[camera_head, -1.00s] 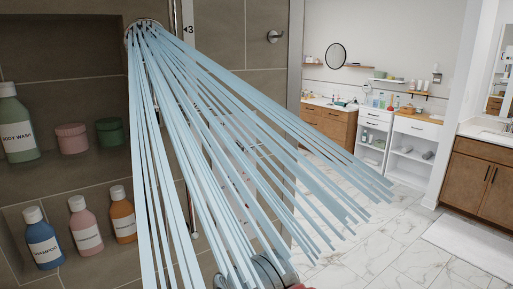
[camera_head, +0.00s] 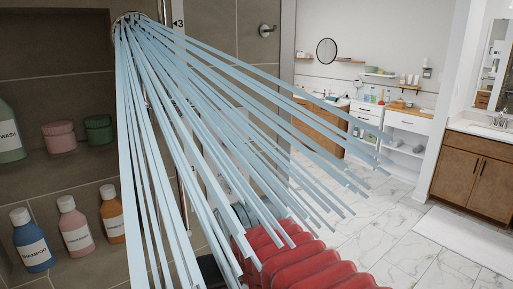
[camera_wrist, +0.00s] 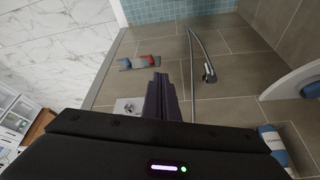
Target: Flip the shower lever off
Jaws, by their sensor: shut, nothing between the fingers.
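My gripper (camera_wrist: 160,80) shows in the wrist view as dark purple fingers closed together, with nothing between them. Beyond the fingertips, a small grey wall fitting with red and blue parts (camera_wrist: 139,62) lies on the brown tile; it may be the shower lever control, but its setting is too small to read. The fingers look apart from it, though depth is hard to judge. In the head view the shower head (camera_head: 131,22) is spraying pale blue streams (camera_head: 185,105). These streams and my red ribbed arm cover much of the wall, and the fingers cannot be made out there.
A chrome rail (camera_wrist: 194,45) runs along the wall beside the fingers. A square plate with a round knob (camera_wrist: 128,107) is left of them. Bottles (camera_head: 75,230) and jars (camera_head: 58,137) fill niches at left. Marble floor (camera_head: 420,255) is open at right.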

